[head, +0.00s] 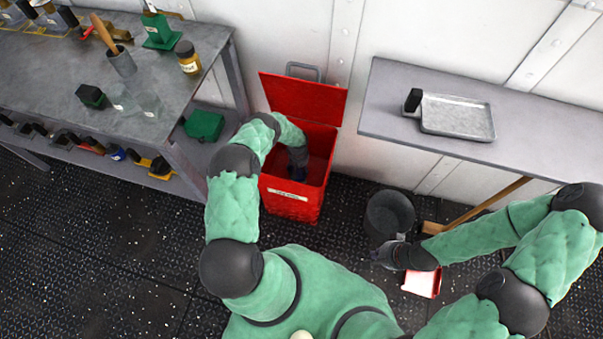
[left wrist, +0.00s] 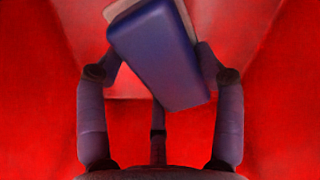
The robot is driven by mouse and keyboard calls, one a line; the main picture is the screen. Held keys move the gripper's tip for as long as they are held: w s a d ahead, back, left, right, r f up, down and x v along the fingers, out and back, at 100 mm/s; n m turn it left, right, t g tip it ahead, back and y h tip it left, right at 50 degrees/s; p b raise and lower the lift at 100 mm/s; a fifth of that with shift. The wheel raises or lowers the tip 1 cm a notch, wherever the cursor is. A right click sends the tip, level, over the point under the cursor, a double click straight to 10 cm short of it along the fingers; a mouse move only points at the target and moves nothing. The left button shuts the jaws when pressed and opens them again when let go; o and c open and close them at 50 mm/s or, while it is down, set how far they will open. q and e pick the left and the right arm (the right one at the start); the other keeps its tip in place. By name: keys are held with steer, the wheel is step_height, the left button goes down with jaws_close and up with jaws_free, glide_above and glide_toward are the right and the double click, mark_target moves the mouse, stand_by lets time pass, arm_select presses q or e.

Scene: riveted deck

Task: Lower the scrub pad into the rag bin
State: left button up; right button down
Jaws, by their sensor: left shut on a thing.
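The rag bin (head: 290,205) is a red box with a pale label on its front and its red lid (head: 305,97) standing open at the back. My left arm reaches down into it from above. My left gripper (head: 298,172) is inside the bin's opening, mostly hidden by my arm. In the left wrist view the scrub pad (left wrist: 160,55), a blue block with a pale layer along its far edge, sits tilted between the fingers, and red bin walls surround it. My right gripper (head: 386,256) is low at the right, by a dark bucket; its fingers are not clear.
The dark bucket (head: 390,214) and a red-and-white dustpan (head: 422,283) are on the floor near my right gripper. A grey workbench (head: 60,75) with tools stands left of the bin. A shelf (head: 375,110) with a metal tray (head: 457,118) is at the right.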

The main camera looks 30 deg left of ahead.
arm_select(q)
steer(key=shift+f, duration=2.05)
stand_by(1.2)
steer(key=o, duration=1.2)
steer(key=shift+r, duration=6)
